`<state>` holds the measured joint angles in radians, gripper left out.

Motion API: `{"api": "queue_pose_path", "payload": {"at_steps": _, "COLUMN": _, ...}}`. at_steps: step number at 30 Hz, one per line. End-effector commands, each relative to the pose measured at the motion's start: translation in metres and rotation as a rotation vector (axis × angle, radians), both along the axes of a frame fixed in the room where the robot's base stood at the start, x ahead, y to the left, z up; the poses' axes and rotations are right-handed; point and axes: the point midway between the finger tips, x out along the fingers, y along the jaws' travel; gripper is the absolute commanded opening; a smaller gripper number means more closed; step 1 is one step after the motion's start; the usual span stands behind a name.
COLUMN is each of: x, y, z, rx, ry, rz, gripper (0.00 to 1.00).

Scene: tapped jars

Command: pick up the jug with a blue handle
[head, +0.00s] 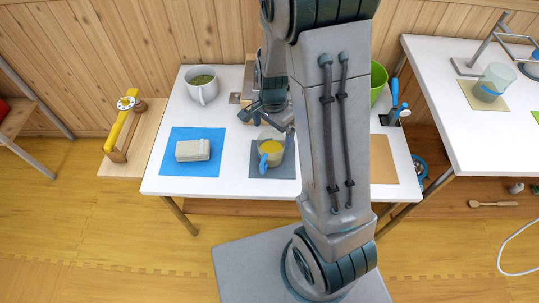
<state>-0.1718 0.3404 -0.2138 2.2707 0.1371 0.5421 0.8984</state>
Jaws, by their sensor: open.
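The jug (279,146) is grey with yellow contents and a blue handle (264,163) on its front left side. It stands upright on a dark grey mat (287,171) on the white table. My gripper (266,118) is open and empty, pointing down just behind and above the jug. I cannot tell whether a finger touches its rim. My arm crosses the table just right of the jug and hides part of the tabletop.
A grey pot with green contents (202,92) stands at back left. A pale block (193,150) lies on a blue mat (177,167). A green container (379,82) is partly behind my arm. A translucent jar (493,82) stands on the right table.

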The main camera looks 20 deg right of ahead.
Motion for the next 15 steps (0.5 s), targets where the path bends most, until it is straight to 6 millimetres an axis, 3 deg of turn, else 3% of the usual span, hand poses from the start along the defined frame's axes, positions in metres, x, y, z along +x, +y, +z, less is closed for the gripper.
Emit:
{"api": "queue_pose_path", "payload": {"at_steps": 3, "x": -0.001, "y": 0.000, "z": -0.022, "rx": 0.000, "ry": 0.004, "rz": -0.001, "gripper": 1.00}}
{"api": "queue_pose_path", "payload": {"at_steps": 11, "x": 0.000, "y": 0.003, "z": -0.041, "rx": 0.000, "ry": 0.002, "rz": 0.001, "gripper": 1.00}}
{"api": "queue_pose_path", "payload": {"at_steps": 15, "x": 0.000, "y": 0.011, "z": -0.062, "rx": 0.001, "ry": 0.004, "rz": 0.002, "gripper": 1.00}}
